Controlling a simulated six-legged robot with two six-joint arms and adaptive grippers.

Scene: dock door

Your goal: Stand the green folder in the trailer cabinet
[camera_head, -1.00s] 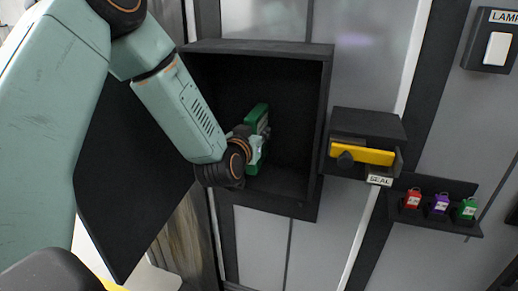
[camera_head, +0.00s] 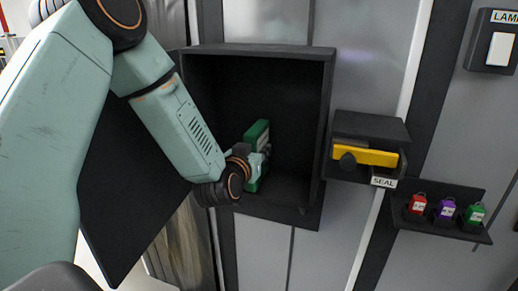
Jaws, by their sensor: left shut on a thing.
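The green folder (camera_head: 257,135) is upright inside the open black trailer cabinet (camera_head: 324,120), in its left half near the cabinet floor. My left gripper (camera_head: 262,160) reaches into the cabinet from the left and is shut on the green folder. The gripper and wrist hide part of the folder. I cannot tell whether the folder's lower edge touches the cabinet floor. My right gripper is not in view.
The cabinet's dark door (camera_head: 130,185) hangs open at the left, behind my left arm. Right of the cabinet is a box with a yellow bar (camera_head: 368,155) and a SEAL label. A shelf (camera_head: 440,222) holds red, purple and green padlocks. A lamp switch (camera_head: 497,48) is at upper right.

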